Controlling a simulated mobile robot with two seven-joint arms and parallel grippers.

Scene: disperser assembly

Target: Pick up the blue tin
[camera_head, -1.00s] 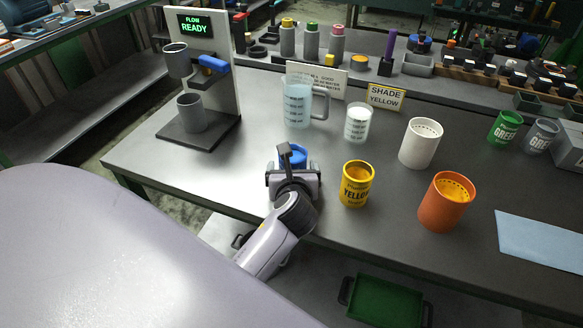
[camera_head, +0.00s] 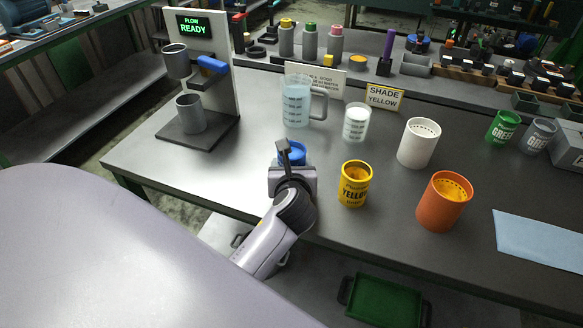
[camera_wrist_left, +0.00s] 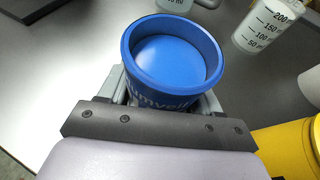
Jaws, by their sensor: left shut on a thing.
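The blue tin (camera_head: 291,152) is near the table's front edge, mostly hidden behind my left gripper (camera_head: 289,160) in the head view. In the left wrist view the blue tin (camera_wrist_left: 172,58) shows its round rim and blue inside, with part of a label below. My left gripper (camera_wrist_left: 168,95) is shut on the tin, with a finger on each side of it. I cannot tell whether the tin's base touches the table. My right gripper is not in view.
A yellow tin (camera_head: 355,184) stands close on the right, with an orange container (camera_head: 445,203) and a white perforated cup (camera_head: 418,143) beyond. A measuring jug (camera_head: 297,104) and small beaker (camera_head: 356,122) stand behind. The table left of the gripper is clear.

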